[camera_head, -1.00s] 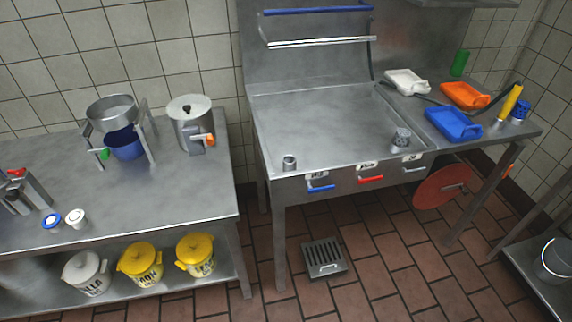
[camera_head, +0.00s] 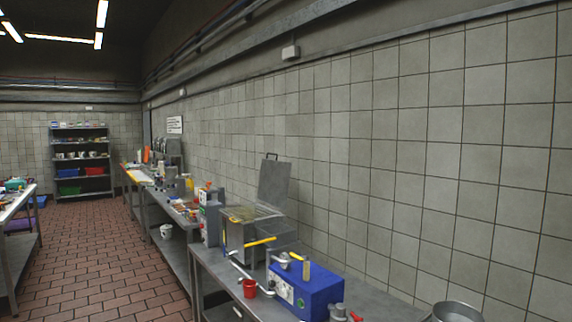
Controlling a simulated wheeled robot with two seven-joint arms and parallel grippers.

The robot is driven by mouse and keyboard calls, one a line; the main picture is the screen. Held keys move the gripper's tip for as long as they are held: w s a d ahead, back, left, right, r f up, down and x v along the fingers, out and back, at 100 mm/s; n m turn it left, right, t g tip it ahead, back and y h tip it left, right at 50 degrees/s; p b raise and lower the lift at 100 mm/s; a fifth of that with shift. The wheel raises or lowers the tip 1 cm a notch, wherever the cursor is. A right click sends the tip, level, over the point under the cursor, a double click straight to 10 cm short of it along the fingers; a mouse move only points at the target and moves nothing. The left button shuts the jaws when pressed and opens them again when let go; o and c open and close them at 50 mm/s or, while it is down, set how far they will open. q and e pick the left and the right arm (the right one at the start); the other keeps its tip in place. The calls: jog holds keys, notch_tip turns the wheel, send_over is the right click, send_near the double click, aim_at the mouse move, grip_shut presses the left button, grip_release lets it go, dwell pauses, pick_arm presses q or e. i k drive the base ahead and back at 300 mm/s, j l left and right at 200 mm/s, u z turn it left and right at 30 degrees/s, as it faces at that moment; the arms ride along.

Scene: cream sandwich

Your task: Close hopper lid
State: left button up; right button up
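A square metal machine, which looks like the hopper (camera_head: 238,232), stands on the steel counter along the right wall. Its flat grey lid (camera_head: 273,184) stands raised and nearly upright at its back, with a small dark handle at the top edge. A yellow bar (camera_head: 260,241) sticks out at its front. The inside of the machine is too small to make out. Neither of my grippers shows in this view.
A blue machine (camera_head: 318,289) and a red cup (camera_head: 249,288) stand on the nearer counter. A metal pot (camera_head: 457,311) shows at the bottom right. The tiled floor aisle (camera_head: 95,270) on the left is clear. A shelf rack (camera_head: 80,160) stands far back.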

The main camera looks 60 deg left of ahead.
aim_at(274, 175)
jog(key=j+u, duration=0.25)
jog(key=u, duration=0.15)
jog(key=i+j+u, duration=0.1)
jog(key=j+u, duration=0.25)
jog(key=i+j+u, duration=0.1)
jog(key=u, duration=0.3)
jog(key=i+j+u, duration=0.15)
jog(key=u, duration=0.25)
